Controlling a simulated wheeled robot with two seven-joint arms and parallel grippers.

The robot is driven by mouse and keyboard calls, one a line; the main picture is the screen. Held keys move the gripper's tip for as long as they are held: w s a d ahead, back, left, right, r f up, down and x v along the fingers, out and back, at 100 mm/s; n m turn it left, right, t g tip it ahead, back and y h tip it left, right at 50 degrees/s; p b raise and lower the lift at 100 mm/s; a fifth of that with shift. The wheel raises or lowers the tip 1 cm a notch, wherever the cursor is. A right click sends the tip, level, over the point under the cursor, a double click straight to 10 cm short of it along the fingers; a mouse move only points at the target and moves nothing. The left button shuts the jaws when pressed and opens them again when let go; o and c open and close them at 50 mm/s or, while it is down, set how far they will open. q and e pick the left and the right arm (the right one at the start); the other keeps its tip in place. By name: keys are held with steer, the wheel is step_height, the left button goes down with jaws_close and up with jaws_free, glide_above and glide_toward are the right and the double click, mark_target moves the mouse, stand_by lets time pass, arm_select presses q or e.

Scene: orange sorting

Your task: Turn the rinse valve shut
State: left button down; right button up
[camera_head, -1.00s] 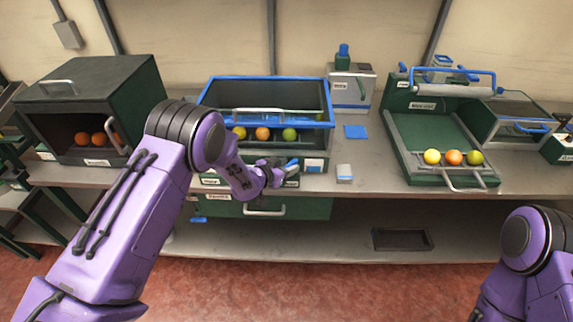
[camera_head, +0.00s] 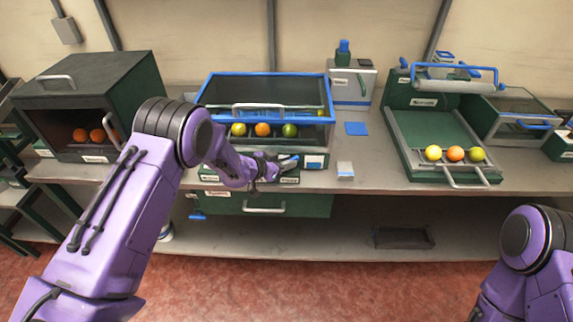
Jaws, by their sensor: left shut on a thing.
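The rinse valve appears as a small blue lever (camera_head: 289,159) low on the front of the blue-rimmed box, right of its middle. My left gripper (camera_head: 280,166) is at this lever, shut on it. The gripper and wrist hide part of the valve, so its exact angle is hard to tell. The box (camera_head: 215,88) has a clear front with a grey handle, and a yellow, an orange and a green fruit show in it. My right arm enters at the lower right; its gripper is out of view.
A dark green cabinet (camera_head: 150,92) with oranges stands at the left. A green tray (camera_head: 430,125) with several fruits stands at the right. A drawer (camera_head: 310,205) is below the bench. A small white-and-grey block (camera_head: 345,169) and blue pad (camera_head: 356,129) lie right of the box.

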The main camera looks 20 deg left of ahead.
arm_select(q)
steer(key=m+g+h+b, duration=0.2)
steer(key=m, duration=0.1)
steer(key=shift+w+a+f+h, duration=0.15)
steer(key=shift+a+h, duration=0.05)
steer(key=shift+h, duration=0.2)
steer(key=shift+m+g+h+b, duration=0.3)
steer(key=shift+m+g+h, duration=0.1)
steer(key=shift+r, duration=0.2)
steer(key=c, duration=1.1)
jaws_free()
steer(key=b+v, duration=0.2)
steer(key=v, duration=0.8)
steer(key=shift+a+r, duration=0.15)
steer(key=shift+a, duration=0.05)
